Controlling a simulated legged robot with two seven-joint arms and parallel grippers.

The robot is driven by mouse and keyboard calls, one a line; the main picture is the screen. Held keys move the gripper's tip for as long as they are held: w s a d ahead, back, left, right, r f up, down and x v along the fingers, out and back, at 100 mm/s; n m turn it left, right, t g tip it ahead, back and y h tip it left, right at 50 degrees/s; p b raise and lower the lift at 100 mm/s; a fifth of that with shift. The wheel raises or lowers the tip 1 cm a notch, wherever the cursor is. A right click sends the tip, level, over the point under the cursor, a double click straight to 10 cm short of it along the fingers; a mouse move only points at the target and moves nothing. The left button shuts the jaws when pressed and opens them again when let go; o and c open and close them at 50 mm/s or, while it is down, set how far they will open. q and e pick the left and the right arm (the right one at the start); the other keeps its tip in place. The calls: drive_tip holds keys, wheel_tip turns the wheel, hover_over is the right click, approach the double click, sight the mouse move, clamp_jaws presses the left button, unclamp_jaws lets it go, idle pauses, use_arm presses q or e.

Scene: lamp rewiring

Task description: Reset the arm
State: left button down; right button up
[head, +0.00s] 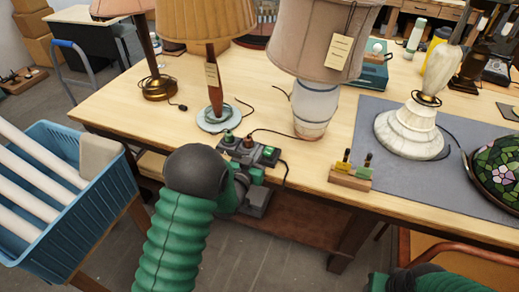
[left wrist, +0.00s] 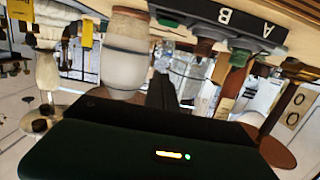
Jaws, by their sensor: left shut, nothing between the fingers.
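My left arm, green and ribbed with a dark rounded joint, reaches in from below in the head view. Its gripper (head: 243,186) is at the table's front edge, just in front of a grey device with green parts (head: 250,152); the arm partly hides it, and its fingertips are hard to make out. In the left wrist view the dark fingers (left wrist: 160,92) are together and nothing shows between them. That view is upside down and shows a panel lettered A and B (left wrist: 240,22) close by. Part of my right arm shows at the bottom right; its gripper is out of view.
The wooden table (head: 120,108) holds several lamps, including a white-based one (head: 316,108) and a marble-like one (head: 410,130) on a grey mat (head: 365,125). A small wooden block (head: 350,177) sits near the front edge. A blue crate (head: 60,215) stands at the left.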

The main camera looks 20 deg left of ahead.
use_arm(q)
drive_tip(key=shift+a, duration=0.1)
drive_tip(key=s+d+f+g, duration=0.1)
drive_tip(key=s+g, duration=0.6)
drive_tip(key=s, duration=0.8)
drive_tip(key=s+d+f+g, duration=0.1)
drive_tip(key=s+f+g, duration=0.2)
drive_tip(key=s+g, duration=0.4)
drive_tip(key=s, duration=0.9)
drive_tip(key=shift+s+d+y, duration=0.15)
drive_tip(key=shift+s+y, duration=0.1)
drive_tip(key=shift+y, duration=0.05)
drive_tip(key=shift+f, duration=0.1)
drive_tip(key=shift+w, duration=0.1)
